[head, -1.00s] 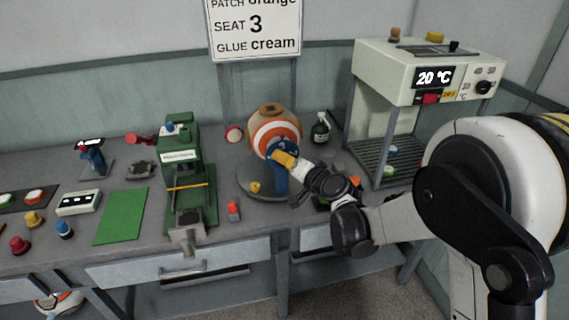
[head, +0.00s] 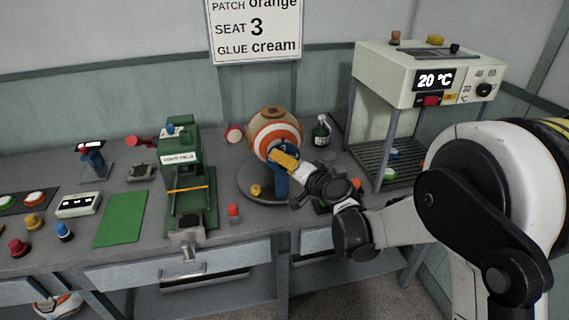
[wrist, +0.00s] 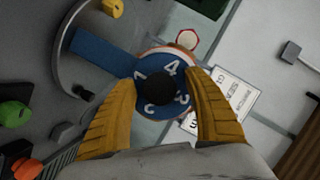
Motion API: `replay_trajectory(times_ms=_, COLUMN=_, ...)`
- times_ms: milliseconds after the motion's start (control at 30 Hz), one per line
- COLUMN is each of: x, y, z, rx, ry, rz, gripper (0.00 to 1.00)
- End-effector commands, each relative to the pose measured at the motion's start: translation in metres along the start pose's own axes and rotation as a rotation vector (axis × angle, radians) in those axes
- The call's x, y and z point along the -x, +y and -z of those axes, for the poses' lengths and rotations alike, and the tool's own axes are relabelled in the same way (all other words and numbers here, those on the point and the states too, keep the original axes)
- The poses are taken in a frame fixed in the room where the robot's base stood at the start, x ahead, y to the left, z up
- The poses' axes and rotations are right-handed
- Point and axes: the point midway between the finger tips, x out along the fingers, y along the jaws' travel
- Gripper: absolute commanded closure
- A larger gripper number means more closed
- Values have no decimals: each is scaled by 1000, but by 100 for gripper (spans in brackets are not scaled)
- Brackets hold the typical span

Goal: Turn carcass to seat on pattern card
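The carcass (head: 274,129) is a tan ball with orange and white rings. It sits on a blue support (head: 282,182) over a round grey base (head: 245,181). The pattern card (head: 255,32) reads patch orange, seat 3, glue cream.
A green press (head: 183,170) stands left of the base, beside a green mat (head: 121,218). A white oven-like unit (head: 385,75) showing 20 °C stands right. A yellow knob (head: 256,190) is on the base.

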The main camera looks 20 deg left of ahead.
Motion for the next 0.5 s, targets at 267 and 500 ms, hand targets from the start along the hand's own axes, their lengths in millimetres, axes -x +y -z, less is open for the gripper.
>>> replay_trajectory(times_ms=267, x=24, y=0, z=1, rx=0, ry=2, rz=-1, gripper=40)
replay_trajectory(times_ms=500, x=79, y=0, z=1, rx=-2, ry=2, rz=-1, gripper=40)
